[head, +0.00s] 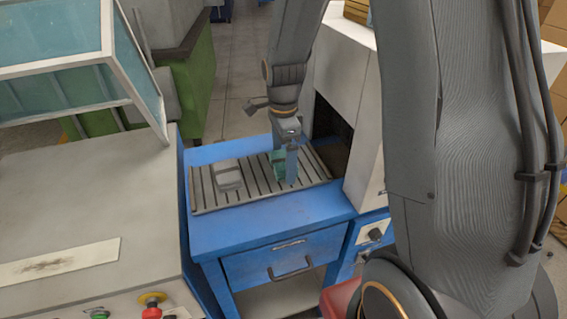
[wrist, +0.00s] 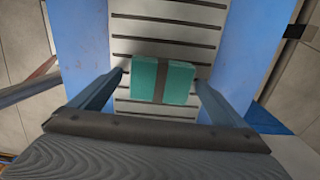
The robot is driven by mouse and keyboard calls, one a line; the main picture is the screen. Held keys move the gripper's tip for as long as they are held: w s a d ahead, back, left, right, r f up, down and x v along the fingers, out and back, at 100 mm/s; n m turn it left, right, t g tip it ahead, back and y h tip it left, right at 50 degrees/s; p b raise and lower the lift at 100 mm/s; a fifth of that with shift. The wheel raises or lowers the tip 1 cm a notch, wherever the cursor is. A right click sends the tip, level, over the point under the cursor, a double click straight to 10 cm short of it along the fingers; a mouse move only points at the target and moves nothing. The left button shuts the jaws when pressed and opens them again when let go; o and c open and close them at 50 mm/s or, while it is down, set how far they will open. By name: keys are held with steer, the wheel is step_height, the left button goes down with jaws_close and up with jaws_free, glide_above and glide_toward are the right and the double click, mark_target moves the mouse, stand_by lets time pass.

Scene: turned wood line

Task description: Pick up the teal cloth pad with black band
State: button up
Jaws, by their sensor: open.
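The teal cloth pad with a black band (wrist: 178,82) lies on the slatted grey tray (wrist: 165,21) in the wrist view. The dark band runs across its middle. My gripper (wrist: 161,82) is open, with one finger to the left of the pad and one to the right, and a gap shows on both sides. In the head view the pad (head: 278,160) shows in part beside my gripper (head: 291,180), whose finger hides the rest. I cannot tell the exact height of the fingertips over the tray.
A light grey block with a band (head: 229,174) lies on the tray left of the pad. The tray sits on a blue bench (head: 270,222) with a drawer. A white machine housing (head: 345,75) stands close on the right. A grey console (head: 70,215) stands at left.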

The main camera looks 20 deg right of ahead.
mark_target(283, 160)
steer(key=c, duration=1.1)
step_height(283, 160, up, 10)
steer(key=shift+r+b, duration=0.1)
steer(key=shift+b, duration=0.9)
steer(key=shift+c, duration=0.2)
steer(key=o, duration=0.5)
steer(key=shift+c, duration=0.2)
steer(key=c, duration=0.4)
steer(key=shift+o, duration=0.2)
